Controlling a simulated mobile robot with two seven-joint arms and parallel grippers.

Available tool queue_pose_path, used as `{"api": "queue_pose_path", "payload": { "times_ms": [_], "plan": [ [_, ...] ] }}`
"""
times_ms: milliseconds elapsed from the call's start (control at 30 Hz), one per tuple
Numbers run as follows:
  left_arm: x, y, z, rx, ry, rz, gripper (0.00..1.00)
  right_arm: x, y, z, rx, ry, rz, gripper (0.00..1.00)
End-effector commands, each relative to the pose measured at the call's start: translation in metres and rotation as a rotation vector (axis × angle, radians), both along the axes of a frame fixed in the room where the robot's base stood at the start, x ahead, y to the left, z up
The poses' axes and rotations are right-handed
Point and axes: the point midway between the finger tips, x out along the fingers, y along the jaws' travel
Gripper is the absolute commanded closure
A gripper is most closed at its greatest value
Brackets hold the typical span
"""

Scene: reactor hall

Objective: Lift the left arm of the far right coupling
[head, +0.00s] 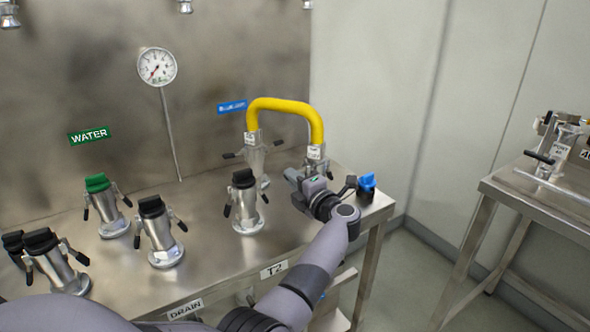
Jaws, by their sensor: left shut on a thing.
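The far right coupling (316,155) stands on the steel bench, with the right end of a yellow hose (285,103) on top of it. Its lower body is mostly hidden behind my left gripper (297,177). One black arm (347,185) shows at the coupling's right side. My left gripper is shut at the coupling's left side, where its left arm sits. The gripper covers that arm, so its angle cannot be told. My right gripper is not in view.
Another coupling (255,155) holds the hose's left end. Several capped couplings stand to the left, including a black-capped one (244,205) and a green-capped one (103,205). A second table (530,205) stands right.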

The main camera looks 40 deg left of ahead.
Motion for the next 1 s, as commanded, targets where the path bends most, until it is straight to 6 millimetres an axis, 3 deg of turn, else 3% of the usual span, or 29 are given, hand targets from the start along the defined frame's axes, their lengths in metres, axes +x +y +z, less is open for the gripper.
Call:
{"api": "queue_pose_path", "payload": {
  "times_ms": [400, 1000],
  "plan": [
    [0.001, -0.002, 0.011, 0.077, 0.191, -0.004, 1.00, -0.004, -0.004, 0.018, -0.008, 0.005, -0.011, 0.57],
    [0.001, -0.002, 0.011, 0.093, 0.224, -0.004, 1.00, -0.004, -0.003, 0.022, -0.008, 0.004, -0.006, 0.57]
  ]
}}
